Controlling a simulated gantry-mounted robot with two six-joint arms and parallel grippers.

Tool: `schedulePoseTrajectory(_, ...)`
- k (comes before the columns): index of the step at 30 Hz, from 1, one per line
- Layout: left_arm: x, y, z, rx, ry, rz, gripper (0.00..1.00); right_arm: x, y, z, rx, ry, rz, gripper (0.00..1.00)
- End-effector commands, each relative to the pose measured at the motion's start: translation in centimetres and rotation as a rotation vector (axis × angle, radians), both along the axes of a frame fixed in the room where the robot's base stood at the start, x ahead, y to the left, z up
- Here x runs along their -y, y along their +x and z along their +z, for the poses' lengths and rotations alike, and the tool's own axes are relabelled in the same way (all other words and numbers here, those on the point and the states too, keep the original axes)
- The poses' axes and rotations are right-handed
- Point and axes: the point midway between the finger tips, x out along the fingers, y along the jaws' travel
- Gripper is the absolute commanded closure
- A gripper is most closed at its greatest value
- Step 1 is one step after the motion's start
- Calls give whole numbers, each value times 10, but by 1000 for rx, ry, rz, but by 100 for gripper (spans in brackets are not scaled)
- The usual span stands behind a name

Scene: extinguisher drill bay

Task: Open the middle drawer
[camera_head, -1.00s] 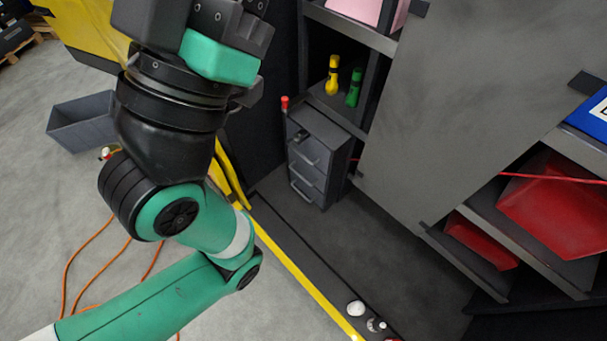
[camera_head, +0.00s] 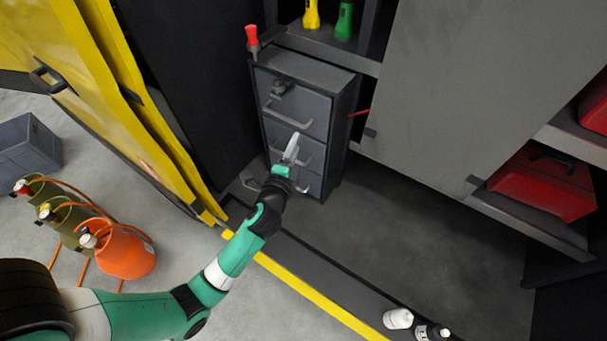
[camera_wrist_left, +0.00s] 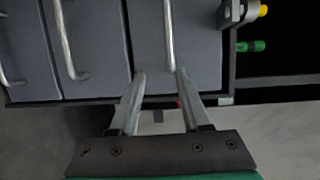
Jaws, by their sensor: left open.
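A grey drawer unit (camera_head: 345,110) stands in the recess with three stacked drawers, all closed. The middle drawer's handle (camera_head: 318,158) is partly behind my left gripper (camera_head: 291,148) in the head view. The top drawer's handle (camera_head: 289,115) shows just above the fingers. In the left wrist view the drawers lie sideways, top one at right. There my open, empty left gripper (camera_wrist_left: 160,73) has its tips either side of the top handle's end (camera_wrist_left: 168,40); the middle handle (camera_wrist_left: 66,40) is left of them. Contact cannot be told. My right gripper is not in view.
A dark latch (camera_head: 281,88) is on the top drawer's front. A red torch (camera_head: 252,38) stands by the unit's top corner. A yellow door (camera_head: 120,110) is at left. Floor right of the unit is clear.

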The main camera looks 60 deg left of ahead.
Motion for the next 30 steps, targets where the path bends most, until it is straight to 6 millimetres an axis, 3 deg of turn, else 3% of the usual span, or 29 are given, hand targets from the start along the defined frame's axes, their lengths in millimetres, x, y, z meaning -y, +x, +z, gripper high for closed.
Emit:
schedulePoseTrajectory(1, -7, -16, -71, -50, -12, 25, 53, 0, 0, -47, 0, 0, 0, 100)
schedulePoseTrajectory(3, -14, -34, -114, -92, -29, 50, 53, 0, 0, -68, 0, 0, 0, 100)
schedulePoseTrajectory(6, -21, -50, -145, -119, -40, 74, 53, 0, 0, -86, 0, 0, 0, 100)
schedulePoseTrajectory(17, -32, -47, -150, -119, -45, 88, 53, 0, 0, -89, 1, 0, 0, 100)
schedulePoseTrajectory(30, -97, 12, -167, -116, -44, 87, 53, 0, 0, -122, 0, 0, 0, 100)
